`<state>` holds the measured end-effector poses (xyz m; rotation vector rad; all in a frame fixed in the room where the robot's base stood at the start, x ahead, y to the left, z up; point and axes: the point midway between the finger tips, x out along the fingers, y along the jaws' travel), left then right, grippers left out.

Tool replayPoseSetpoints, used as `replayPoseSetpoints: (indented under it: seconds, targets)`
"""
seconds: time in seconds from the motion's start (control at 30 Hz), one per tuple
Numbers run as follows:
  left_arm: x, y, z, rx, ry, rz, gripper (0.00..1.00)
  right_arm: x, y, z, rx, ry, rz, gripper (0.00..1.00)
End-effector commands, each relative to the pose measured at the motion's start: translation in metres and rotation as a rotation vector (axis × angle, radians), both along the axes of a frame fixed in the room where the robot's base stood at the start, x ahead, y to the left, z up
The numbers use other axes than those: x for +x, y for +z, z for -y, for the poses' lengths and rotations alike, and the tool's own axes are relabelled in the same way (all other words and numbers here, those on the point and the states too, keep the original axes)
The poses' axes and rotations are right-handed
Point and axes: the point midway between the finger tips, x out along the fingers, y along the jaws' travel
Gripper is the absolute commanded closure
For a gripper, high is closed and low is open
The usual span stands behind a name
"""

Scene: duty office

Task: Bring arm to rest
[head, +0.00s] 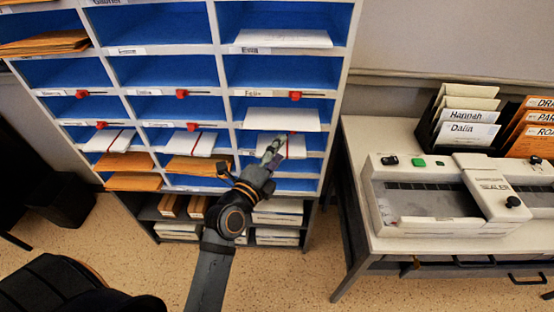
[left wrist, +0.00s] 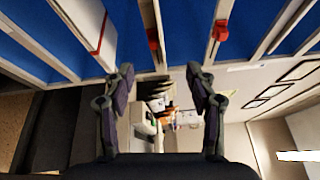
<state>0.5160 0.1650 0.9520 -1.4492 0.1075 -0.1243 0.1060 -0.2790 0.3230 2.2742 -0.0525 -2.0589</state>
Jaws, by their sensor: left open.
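My left arm reaches up from the bottom of the head view to the pigeonhole shelf (head: 220,50). My left gripper (head: 272,150) is in front of a lower right compartment, where a white bundle with a red band (head: 295,147) lies partly behind it. In the left wrist view the two fingers (left wrist: 160,82) stand wide apart with nothing between them. Past them the wrist view shows shelf dividers, red clips (left wrist: 221,30) and a white bundle with a red band (left wrist: 98,30). I cannot tell whether the gripper touches the shelf. My right gripper is not in view.
A white table (head: 355,150) stands right of the shelf. It carries a sealer machine (head: 430,200) and file holders with cards (head: 468,117). Orange envelopes (head: 132,180) stick out of lower left compartments. Open floor (head: 280,280) lies in front of the shelf.

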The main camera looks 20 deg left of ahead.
Motion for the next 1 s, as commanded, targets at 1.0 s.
replayPoseSetpoints:
  seconds: [1.0]
  targets:
    - [0.008, 0.001, -0.001, -0.117, 0.049, -0.015, 0.43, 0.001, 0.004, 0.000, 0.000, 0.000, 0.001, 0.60]
